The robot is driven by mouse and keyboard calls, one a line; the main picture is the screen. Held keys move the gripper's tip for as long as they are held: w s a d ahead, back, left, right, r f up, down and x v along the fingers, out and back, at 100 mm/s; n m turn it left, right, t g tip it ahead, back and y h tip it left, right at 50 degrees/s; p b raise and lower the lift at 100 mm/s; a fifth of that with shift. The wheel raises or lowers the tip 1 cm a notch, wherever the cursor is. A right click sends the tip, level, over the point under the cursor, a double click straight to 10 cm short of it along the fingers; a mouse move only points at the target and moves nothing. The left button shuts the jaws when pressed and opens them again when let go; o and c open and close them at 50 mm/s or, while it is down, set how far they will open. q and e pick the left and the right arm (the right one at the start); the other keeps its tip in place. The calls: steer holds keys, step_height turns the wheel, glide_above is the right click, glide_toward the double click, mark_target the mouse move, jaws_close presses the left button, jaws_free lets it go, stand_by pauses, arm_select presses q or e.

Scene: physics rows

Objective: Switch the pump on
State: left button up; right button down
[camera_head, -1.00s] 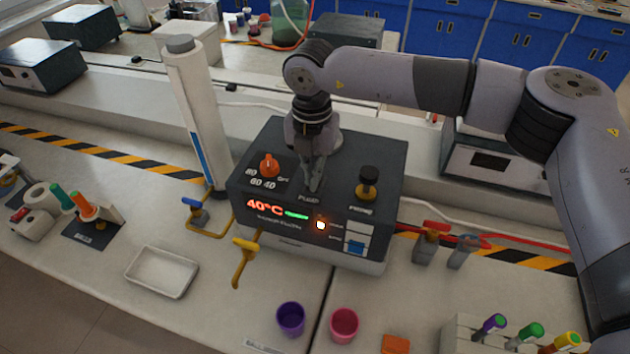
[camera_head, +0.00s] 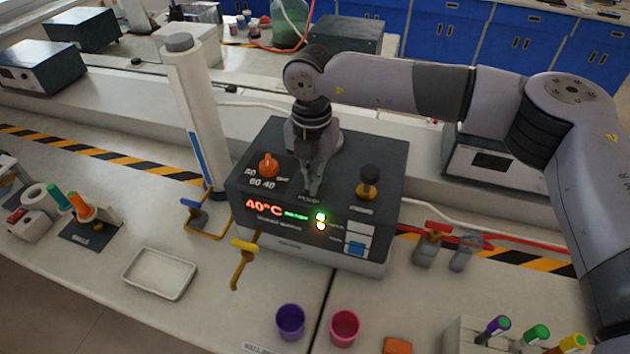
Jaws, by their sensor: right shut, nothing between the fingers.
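The dark control unit (camera_head: 375,225) stands on the bench in the middle. Its front shows a red 40°C readout (camera_head: 263,207) and two small lights (camera_head: 320,221), the upper one green, the lower one pale orange. An orange dial (camera_head: 268,165) and a black knob on a yellow base (camera_head: 368,181) are on top. My right gripper (camera_head: 311,190) points down, shut and empty, at the PUMP label between them. It hides the pump switch, so I cannot tell whether the fingertips touch it. My left gripper is not in view.
A white column (camera_head: 195,110) stands left of the unit. Yellow-handled (camera_head: 244,246) and red-handled (camera_head: 438,228) valves flank it. A white tray (camera_head: 160,273), a purple cup (camera_head: 290,321) and a pink cup (camera_head: 344,327) stand in front.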

steer(key=shift+s, duration=0.1)
steer(key=shift+r+p, duration=1.15)
steer(key=shift+r, duration=2.25)
